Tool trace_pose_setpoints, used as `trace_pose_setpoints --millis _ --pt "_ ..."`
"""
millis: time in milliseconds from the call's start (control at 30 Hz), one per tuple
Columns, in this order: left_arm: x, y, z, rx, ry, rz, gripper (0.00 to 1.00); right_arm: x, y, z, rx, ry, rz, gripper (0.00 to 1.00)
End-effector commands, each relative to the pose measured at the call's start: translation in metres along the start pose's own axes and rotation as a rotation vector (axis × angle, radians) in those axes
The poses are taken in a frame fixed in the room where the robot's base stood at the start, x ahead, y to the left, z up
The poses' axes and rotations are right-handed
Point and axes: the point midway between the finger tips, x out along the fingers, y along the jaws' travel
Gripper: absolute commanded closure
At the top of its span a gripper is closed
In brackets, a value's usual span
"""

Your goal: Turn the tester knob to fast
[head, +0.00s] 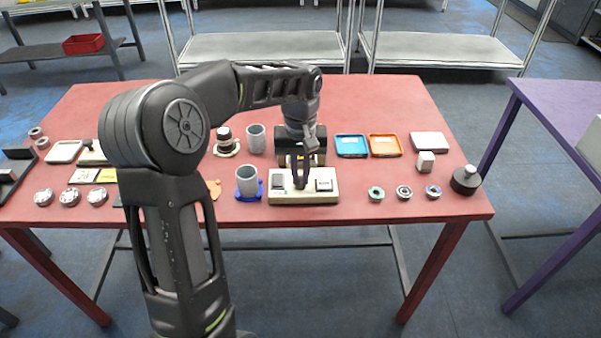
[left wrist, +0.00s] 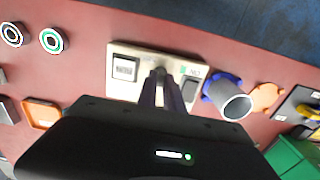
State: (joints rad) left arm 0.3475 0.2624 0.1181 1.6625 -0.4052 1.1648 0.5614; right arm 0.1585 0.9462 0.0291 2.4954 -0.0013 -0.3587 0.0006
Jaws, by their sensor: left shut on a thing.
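The tester (head: 304,197) is a cream box near the front edge of the red table, with a panel at each end of its top. It also shows in the left wrist view (left wrist: 205,58). My left gripper (head: 301,184) points down over the middle of the tester, its fingers together on the knob (left wrist: 160,74). The fingers mostly hide the knob, so its pointer and setting cannot be read. My right gripper is in neither view.
A grey cup (head: 247,181) on a blue holder stands just left of the tester. Several small rings, one of them green-rimmed (head: 376,193), lie to its right. Blue (head: 352,146) and orange (head: 385,146) trays lie behind. A dark bottle (head: 466,180) stands near the right edge.

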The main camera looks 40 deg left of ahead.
Motion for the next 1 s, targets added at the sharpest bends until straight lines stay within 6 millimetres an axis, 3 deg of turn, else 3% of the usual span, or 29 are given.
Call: trace_pose_setpoints --millis 467,1000 --pt "-0.002 0.0 0.0 0.183 0.0 0.0 1.0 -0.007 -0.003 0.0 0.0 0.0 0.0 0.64" --pt "-0.002 0.0 0.0 0.672 0.0 0.0 1.0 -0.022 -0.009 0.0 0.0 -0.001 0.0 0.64"
